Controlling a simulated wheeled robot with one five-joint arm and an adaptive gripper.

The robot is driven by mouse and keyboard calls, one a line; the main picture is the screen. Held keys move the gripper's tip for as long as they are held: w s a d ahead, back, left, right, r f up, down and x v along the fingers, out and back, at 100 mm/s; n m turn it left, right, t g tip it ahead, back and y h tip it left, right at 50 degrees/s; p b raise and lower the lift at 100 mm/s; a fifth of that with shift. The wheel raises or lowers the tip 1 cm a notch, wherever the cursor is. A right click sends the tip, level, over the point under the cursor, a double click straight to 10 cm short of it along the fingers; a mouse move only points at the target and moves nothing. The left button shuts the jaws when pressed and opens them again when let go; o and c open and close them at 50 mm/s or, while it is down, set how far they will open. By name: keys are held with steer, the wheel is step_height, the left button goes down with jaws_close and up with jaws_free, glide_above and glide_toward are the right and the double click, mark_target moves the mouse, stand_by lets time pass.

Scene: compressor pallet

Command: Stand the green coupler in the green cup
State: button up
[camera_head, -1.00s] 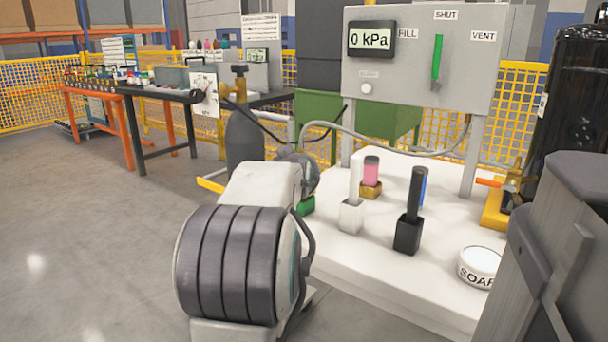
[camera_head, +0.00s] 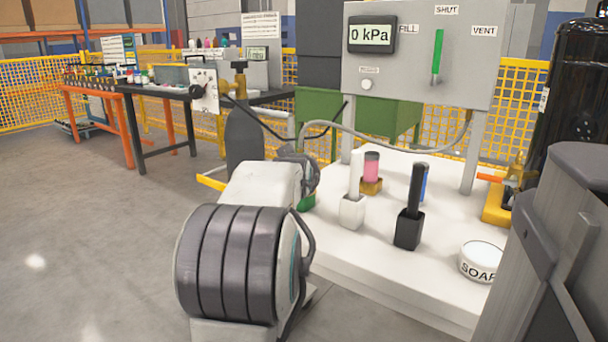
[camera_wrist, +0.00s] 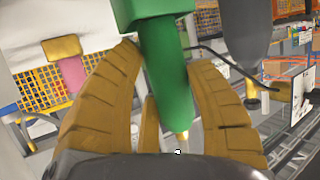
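The green cup (camera_head: 308,202) stands at the left edge of the white pallet top, partly hidden by my arm in the head view. In the wrist view, which looks upside down, the green cup (camera_wrist: 150,8) is at the top edge. The green coupler (camera_wrist: 168,75), a cylinder with a small brass tip, stands out of the cup's mouth. How deep it sits cannot be seen. My gripper (camera_wrist: 165,58) has its tan fingers on both sides of the coupler, their tips against it close to the cup. In the head view my arm hides the coupler and fingers.
The white coupler in its white cup (camera_head: 352,211), the black one in its black cup (camera_head: 408,229) and a pink one in a gold cup (camera_head: 371,186) stand nearby. A soap tub (camera_head: 481,262) is at front right. A grey hose (camera_head: 400,149) hangs from the gauge panel (camera_head: 413,85).

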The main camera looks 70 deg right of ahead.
steer(key=o, duration=0.5)
steer(key=shift+a, duration=0.1)
steer(key=v, duration=1.2)
stand_by(0.5)
